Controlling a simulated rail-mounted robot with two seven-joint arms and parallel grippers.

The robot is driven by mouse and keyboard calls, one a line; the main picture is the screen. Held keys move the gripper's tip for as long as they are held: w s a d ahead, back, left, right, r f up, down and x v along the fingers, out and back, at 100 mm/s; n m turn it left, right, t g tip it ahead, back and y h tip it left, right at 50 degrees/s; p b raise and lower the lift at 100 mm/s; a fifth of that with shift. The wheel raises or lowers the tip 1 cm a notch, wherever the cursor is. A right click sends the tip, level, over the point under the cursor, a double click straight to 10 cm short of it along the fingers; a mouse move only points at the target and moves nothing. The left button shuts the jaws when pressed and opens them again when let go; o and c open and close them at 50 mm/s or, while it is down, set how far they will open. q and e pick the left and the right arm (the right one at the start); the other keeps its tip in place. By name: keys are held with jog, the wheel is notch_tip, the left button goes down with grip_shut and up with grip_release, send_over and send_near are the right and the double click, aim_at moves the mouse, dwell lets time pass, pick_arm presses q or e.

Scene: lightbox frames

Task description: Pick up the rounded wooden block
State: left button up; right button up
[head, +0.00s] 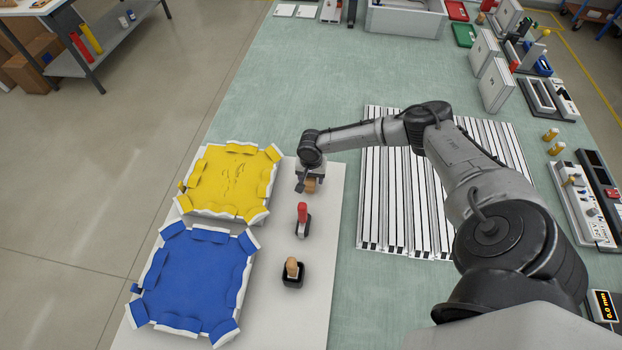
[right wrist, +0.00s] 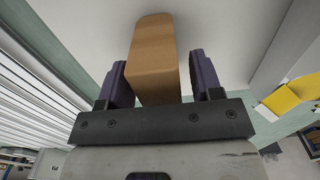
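A wooden block (right wrist: 153,62) with rounded edges lies on the white board (head: 318,285); in the head view the block (head: 311,186) shows just below my right gripper (head: 309,176). In the right wrist view my right gripper (right wrist: 161,75) is open, with its two dark fingers on either side of the block. A clear gap shows at the right finger; the left finger is very near the block, and I cannot tell if they touch. A light wooden piece with a rounded top (head: 292,266) stands in a black holder nearer the front. My left gripper is not in view.
Left of these are a yellow padded tray (head: 228,178) and a blue padded tray (head: 196,281). Grey slotted rails (head: 395,210) lie to the right.

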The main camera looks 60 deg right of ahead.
jog(key=c, duration=0.9)
jog(key=shift+r, duration=0.5)
jog(key=r, duration=0.3)
jog(key=shift+s+d+r, duration=0.35)
jog(key=shift+s+d, duration=0.05)
jog(key=s+d+r, duration=0.6)
jog(key=s+d, duration=0.1)
jog(key=shift+s+r, duration=0.2)
jog(key=shift+s, duration=0.2)
